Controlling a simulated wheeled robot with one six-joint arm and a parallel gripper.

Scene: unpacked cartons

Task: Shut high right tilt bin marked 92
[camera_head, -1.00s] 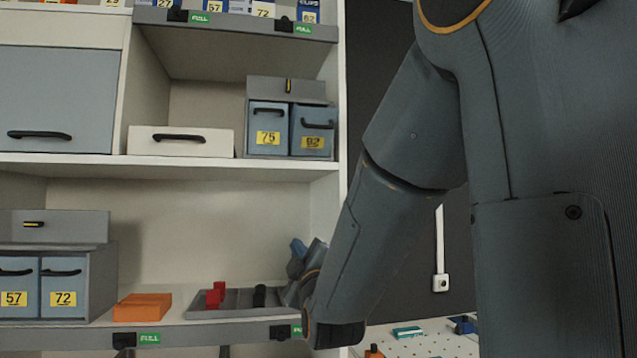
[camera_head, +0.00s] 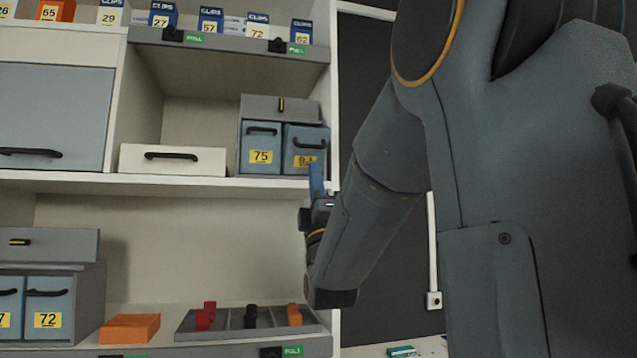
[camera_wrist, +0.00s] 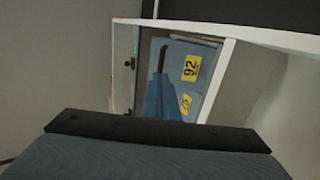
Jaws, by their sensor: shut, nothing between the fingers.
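The tilt bin marked 92 (camera_head: 314,139) is the right one of two blue-grey bins on the upper right shelf. Its front seems to lean out slightly compared with its neighbour; how far is hard to tell. In the wrist view its front (camera_wrist: 203,52) shows sideways with the yellow 92 label. My gripper (camera_head: 316,166) has shut blue fingers pointing up, in front of the shelf edge and just below the bin's label. In the wrist view the fingers (camera_wrist: 156,88) overlap the bin fronts; I cannot tell whether they touch. The gripper is empty.
Bin 75 (camera_head: 261,141) sits directly left of bin 92, in the same grey housing (camera_head: 262,107). A white drawer box (camera_head: 172,165) stands further left. The shelf's right side panel (camera_head: 333,120) is close to my wrist. Below, a grey tray (camera_head: 238,336) holds small parts.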

